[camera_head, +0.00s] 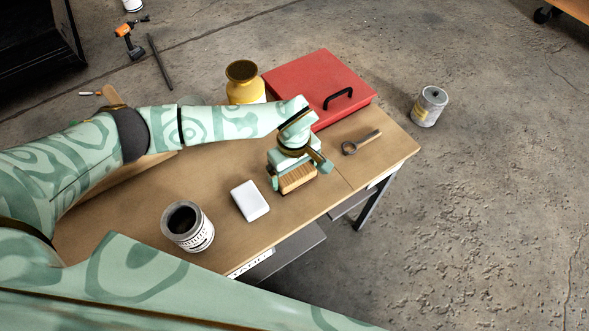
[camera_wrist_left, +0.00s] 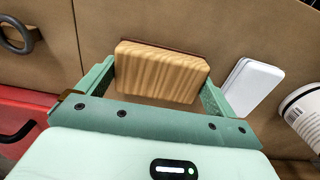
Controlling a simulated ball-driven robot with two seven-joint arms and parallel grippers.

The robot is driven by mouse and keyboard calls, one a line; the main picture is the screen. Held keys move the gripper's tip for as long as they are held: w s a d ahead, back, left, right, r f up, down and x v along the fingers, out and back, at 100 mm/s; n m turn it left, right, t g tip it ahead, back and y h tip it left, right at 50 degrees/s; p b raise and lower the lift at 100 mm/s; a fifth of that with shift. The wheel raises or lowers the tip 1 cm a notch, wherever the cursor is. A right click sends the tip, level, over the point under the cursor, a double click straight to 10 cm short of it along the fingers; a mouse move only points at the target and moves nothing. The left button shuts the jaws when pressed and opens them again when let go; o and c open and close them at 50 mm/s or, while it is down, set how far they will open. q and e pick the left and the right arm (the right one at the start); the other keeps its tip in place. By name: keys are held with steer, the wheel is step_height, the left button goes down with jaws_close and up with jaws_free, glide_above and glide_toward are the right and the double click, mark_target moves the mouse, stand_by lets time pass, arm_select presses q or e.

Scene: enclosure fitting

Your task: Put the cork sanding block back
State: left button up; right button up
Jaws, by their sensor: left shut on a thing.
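The cork sanding block (camera_head: 298,180) is a small tan block with wood-like streaks. My left gripper (camera_head: 300,173) is shut on it, one finger on each side, over the front right part of the table. In the left wrist view the block (camera_wrist_left: 160,72) sits between the two green fingers, its broad streaked face showing. I cannot tell whether its underside touches the table. My right gripper is not in view.
A white block (camera_head: 250,201) and an open tin (camera_head: 187,227) stand left of the gripper. A ring-ended tool (camera_head: 360,142) lies to the right. Behind are a closed red case (camera_head: 300,75) with a black handle and a yellow jar (camera_head: 245,83). The table (camera_head: 215,170) is bare between them.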

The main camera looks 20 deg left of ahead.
mark_target(294, 172)
arm_select(q)
steer(key=o, duration=0.8)
steer(key=shift+c, duration=0.2)
step_height(294, 172, up, 12)
steer(key=p, duration=0.3)
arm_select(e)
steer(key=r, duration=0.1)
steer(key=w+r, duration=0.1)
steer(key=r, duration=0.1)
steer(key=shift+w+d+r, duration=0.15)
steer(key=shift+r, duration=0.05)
